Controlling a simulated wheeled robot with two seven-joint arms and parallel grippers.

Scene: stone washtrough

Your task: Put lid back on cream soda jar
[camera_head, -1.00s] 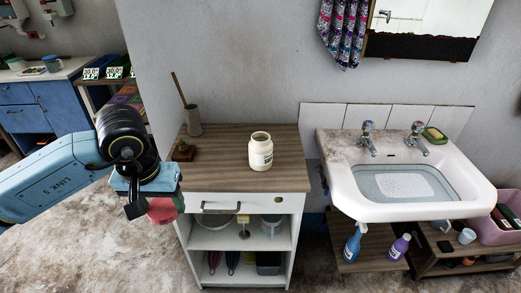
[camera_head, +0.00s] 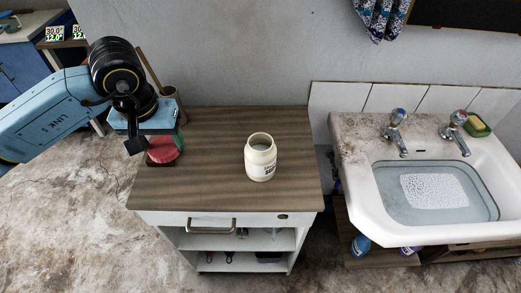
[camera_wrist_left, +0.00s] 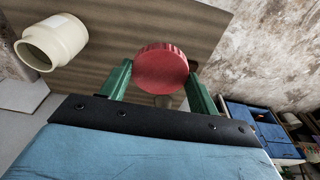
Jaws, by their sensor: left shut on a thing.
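The cream soda jar (camera_head: 260,158) stands upright and open on the wooden top of the cabinet, with dark print on its front. In the left wrist view the jar (camera_wrist_left: 52,42) is at the upper left, its open mouth showing. My left gripper (camera_head: 160,146) is at the left side of the cabinet top. It is shut on the red lid (camera_head: 164,150), a ridged round lid that also shows between the green fingers in the left wrist view (camera_wrist_left: 161,68). The lid is apart from the jar, to its left. My right gripper is not in view.
The cabinet top (camera_head: 215,185) is clear around the jar. A holder with a stick (camera_head: 169,100) stands at its back left, behind my gripper. A white sink (camera_head: 375,195) with taps and water is to the right.

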